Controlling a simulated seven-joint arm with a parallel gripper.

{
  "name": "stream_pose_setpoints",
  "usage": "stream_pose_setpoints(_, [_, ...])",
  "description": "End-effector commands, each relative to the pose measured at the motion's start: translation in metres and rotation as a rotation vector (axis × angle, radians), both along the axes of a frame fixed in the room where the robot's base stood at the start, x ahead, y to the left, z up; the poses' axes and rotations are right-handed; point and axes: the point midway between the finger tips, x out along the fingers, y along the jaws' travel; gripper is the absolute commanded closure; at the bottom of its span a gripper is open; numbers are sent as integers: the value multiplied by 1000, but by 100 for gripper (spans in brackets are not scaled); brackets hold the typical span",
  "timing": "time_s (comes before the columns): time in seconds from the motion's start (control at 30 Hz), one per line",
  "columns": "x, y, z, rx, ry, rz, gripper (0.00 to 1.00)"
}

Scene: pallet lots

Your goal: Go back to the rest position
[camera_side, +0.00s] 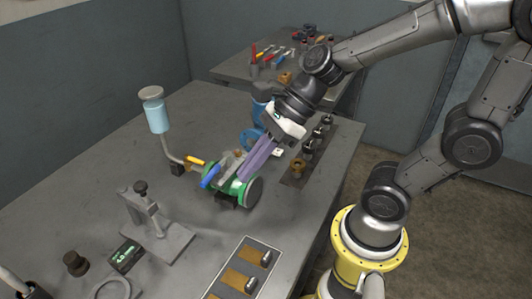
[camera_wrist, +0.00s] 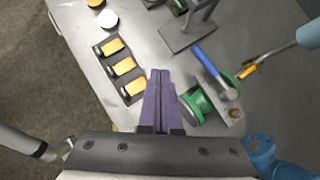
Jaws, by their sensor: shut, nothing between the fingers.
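My gripper (camera_side: 257,161) has long purple fingers that reach down and left over the table in the side view. In the wrist view the fingers of my gripper (camera_wrist: 159,76) lie together, shut, with nothing between them. In the side view the fingertips overlap the green-wheeled device with a blue handle (camera_side: 251,193); I cannot tell if they touch it. In the wrist view this device (camera_wrist: 196,105) lies just right of the fingers.
A dark tray with orange-brown pieces (camera_side: 222,291) lies at the front. A grey stand (camera_side: 160,238) and a small display (camera_side: 125,254) are at left. A light-blue cylinder on a bent arm (camera_side: 157,118) rises behind. A rack with black parts (camera_side: 295,181) lines the right edge.

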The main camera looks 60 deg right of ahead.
Motion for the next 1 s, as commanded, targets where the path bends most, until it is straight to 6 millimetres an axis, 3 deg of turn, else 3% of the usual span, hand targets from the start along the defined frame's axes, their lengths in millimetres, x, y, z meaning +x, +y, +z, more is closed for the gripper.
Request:
stream_pose_setpoints(0.2, [-23, -2, 29, -1, -3, 0, 100])
stream_pose_setpoints(0.5, [-45, -3, 47, -60, -61, 59, 100])
stream_pose_setpoints(0.67, [-61, -24, 41, -353, -248, 379, 100])
stream_pose_setpoints(1.0, [-79, -75, 34, -981, -544, 1223, 100])
